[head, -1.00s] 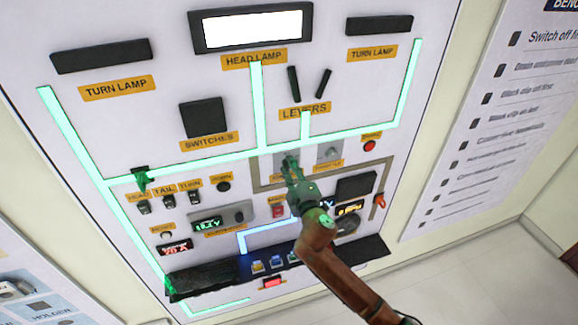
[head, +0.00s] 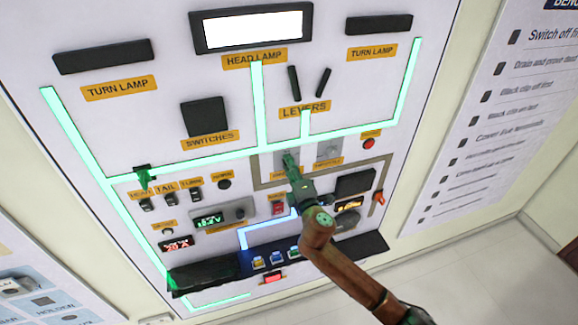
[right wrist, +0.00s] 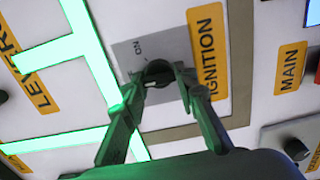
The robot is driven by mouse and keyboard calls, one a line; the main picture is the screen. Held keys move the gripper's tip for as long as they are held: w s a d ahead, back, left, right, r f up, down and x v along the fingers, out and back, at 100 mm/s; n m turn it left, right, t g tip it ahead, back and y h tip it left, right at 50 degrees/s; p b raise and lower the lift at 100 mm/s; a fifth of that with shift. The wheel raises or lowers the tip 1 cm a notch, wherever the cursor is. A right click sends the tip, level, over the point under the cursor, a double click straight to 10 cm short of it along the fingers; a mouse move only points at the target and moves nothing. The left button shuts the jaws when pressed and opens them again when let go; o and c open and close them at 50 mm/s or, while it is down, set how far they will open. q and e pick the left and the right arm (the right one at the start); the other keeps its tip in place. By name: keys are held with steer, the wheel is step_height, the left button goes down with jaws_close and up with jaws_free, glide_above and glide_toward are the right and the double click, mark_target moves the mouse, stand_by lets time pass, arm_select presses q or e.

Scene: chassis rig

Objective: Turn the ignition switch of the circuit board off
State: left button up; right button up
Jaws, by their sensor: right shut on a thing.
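The circuit board (head: 160,120) is a large white upright panel with lit green lines. The ignition switch (right wrist: 158,70) is a dark round knob on a grey plate, beside an orange IGNITION label (right wrist: 207,52) in the right wrist view. "ON" is printed on the plate near the knob. My right gripper (right wrist: 160,80) is shut on the knob, one finger on each side. In the head view my right gripper (head: 291,162) covers most of the ignition switch. The knob's exact angle is hard to tell. My left gripper is not clearly in view.
Beside the ignition plate is the throttle plate (head: 329,150), with a red button (head: 368,143) farther right. The MAIN label (right wrist: 290,67) lies near the switch. A dark tray (head: 205,273) sticks out low on the board. A checklist poster (head: 500,110) hangs at right.

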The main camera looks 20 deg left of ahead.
steer(key=shift+f, duration=0.1)
steer(key=o, duration=1.1)
steer(key=shift+s, duration=0.1)
steer(key=v, duration=1.2)
